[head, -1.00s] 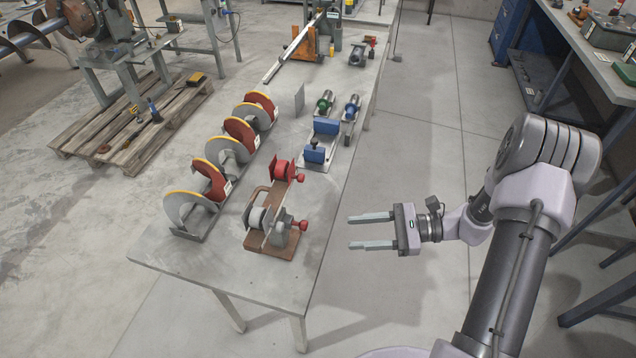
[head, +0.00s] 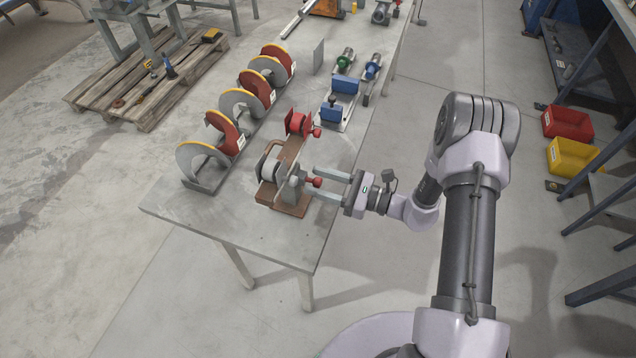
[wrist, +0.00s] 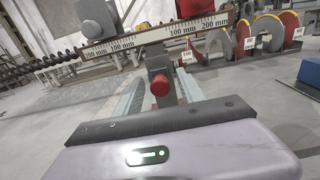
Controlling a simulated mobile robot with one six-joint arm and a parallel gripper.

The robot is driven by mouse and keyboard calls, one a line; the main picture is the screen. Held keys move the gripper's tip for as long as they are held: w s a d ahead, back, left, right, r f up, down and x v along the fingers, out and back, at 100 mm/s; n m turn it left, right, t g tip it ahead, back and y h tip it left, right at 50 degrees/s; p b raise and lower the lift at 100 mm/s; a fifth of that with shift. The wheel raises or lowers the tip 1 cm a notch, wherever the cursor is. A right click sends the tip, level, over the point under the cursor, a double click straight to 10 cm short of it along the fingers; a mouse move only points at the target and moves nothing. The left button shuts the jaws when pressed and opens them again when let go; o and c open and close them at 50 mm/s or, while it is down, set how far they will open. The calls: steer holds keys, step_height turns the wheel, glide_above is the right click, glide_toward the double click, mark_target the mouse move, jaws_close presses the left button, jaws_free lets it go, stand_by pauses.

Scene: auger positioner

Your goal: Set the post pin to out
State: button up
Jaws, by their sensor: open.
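The positioner (head: 291,160) stands on a brown base near the front of the grey table. A red knob (head: 317,182) sticks out of its near grey post (head: 293,188), toward my gripper; this looks like the post pin. A second red knob (head: 316,132) is on the red post farther back. My gripper (head: 311,180) is open, with one finger on each side of the near knob. The wrist view shows this red knob (wrist: 160,84) on its grey stem between the fingers, with gaps on both sides. How far the pin is pulled out cannot be told.
A scale bar (wrist: 155,36) with mm marks runs across behind the knob. Grey and red auger discs (head: 237,105) stand left of the positioner. A blue fixture (head: 334,106) stands behind it. The table's front area (head: 240,222) is clear.

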steer(key=shift+a, duration=0.25)
steer(key=shift+c, duration=0.5)
jaws_close()
